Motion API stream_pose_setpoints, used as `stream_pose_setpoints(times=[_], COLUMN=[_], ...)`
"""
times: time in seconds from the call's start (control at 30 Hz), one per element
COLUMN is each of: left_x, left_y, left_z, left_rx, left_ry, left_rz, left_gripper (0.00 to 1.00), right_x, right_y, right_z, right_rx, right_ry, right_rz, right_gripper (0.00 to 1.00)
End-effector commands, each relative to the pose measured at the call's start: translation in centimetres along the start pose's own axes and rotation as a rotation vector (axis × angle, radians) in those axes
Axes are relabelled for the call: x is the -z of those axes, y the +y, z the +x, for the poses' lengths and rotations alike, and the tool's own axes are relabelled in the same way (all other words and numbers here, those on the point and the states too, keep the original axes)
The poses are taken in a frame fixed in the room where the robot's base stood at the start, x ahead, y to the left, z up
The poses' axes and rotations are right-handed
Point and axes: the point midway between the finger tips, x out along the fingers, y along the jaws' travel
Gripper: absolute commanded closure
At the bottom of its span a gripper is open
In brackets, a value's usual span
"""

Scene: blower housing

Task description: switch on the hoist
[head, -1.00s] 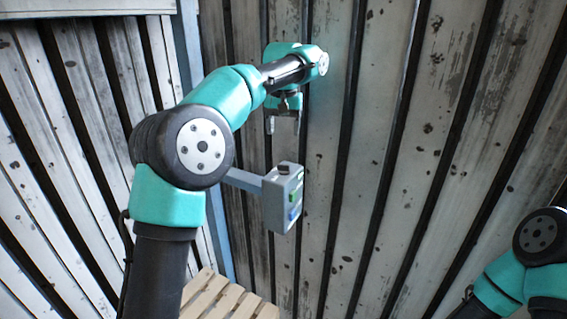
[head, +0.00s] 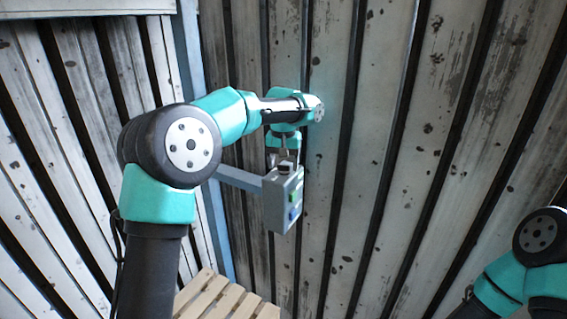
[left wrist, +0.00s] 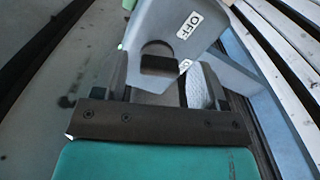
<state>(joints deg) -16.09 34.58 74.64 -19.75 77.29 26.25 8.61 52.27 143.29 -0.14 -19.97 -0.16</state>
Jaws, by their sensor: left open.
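A grey control box (head: 276,207) is mounted on the end of a grey bar near the middle of the head view. A dark knob (head: 285,168) sits on its top face. In the left wrist view, the box (left wrist: 165,20) carries a white "OFF" label (left wrist: 189,25) near the black knob (left wrist: 158,61). My left gripper (head: 285,158) is open just above the box top, pointing down. Its fingers (left wrist: 157,80) are on either side of the knob in the left wrist view; I cannot tell whether they touch it. My right gripper is out of view.
The box's side has a green part (head: 296,194) and a blue part (head: 294,212). The grey bar (head: 238,178) runs left to a blue-grey post. Wooden slats (head: 232,302) lie below. A weathered panel wall (head: 400,150) stands behind, with free room right of the box.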

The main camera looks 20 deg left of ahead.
Motion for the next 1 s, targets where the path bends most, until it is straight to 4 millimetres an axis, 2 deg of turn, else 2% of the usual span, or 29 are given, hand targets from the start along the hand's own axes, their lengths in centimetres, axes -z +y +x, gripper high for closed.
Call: stream_pose_setpoints(times=[0.1,0.6,0.77,1.0], left_x=[0.0,0.0,0.0,0.05], left_y=[0.01,0.01,0.01,0.02], left_z=[-0.01,-0.04,-0.05,-0.06], left_rx=[0.0,0.0,0.0,0.0], left_ry=[0.0,0.0,0.0,0.0], left_rz=[0.0,0.0,0.015,0.158], left_gripper=[0.36,0.83,0.83,0.83], right_x=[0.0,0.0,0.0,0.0], right_y=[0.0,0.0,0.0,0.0], right_z=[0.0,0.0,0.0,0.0], right_rx=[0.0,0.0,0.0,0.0], right_ry=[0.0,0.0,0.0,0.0], right_rz=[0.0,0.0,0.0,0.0], right_gripper=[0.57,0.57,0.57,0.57])
